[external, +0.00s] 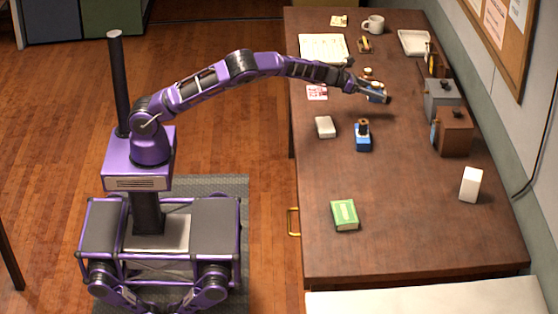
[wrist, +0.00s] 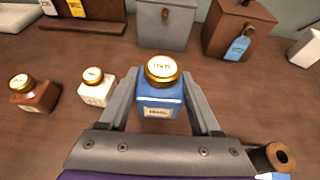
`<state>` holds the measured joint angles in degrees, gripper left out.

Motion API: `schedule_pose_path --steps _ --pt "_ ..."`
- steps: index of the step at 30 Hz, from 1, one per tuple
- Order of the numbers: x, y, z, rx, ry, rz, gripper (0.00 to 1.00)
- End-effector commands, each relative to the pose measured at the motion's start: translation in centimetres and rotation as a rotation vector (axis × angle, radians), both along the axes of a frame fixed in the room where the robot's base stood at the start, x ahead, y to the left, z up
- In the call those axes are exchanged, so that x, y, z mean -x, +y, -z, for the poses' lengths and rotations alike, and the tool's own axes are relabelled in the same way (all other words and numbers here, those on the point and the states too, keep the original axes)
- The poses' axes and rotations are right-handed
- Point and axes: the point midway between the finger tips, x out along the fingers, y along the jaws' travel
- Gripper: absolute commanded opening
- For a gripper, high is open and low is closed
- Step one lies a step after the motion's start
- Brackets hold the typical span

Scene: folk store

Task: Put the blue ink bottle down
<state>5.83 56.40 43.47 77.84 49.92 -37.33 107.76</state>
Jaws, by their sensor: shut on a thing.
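The blue ink bottle (wrist: 160,95) has a gold cap marked INK and a pale label. It sits upright between the two fingers of my gripper (wrist: 160,108) in the wrist view. My gripper (external: 380,93) is shut on it over the far middle of the table, and the bottle (external: 376,86) is partly hidden there. A shadow on the wood below suggests that it is held above the table, but the exact gap is hard to tell.
A white bottle (wrist: 95,88) and a brown bottle (wrist: 36,93) stand left of my gripper. A blue item with a brown top (external: 362,138) stands nearer. Grey (external: 441,101) and brown (external: 454,132) boxes line the wall. The table's near middle (external: 400,190) is clear.

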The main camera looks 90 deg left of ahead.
Motion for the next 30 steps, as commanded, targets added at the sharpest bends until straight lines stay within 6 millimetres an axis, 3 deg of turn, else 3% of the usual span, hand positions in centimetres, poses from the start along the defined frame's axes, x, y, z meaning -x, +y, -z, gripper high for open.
schedule_pose_path --steps 3,10,14,17,22,30 --pt "0.0 0.0 -1.9 0.001 -0.002 0.000 0.04" --pt "-0.1 -0.3 -2.6 0.000 0.000 0.001 0.04" --pt "-0.8 -2.8 -2.2 0.002 0.000 0.008 0.04" --pt "-1.7 -6.7 -1.8 0.002 0.001 0.014 0.04" --pt "-2.9 -15.9 -0.9 0.000 0.003 0.023 0.04" --pt "-2.4 -28.4 -0.2 -0.008 0.001 0.027 0.04"
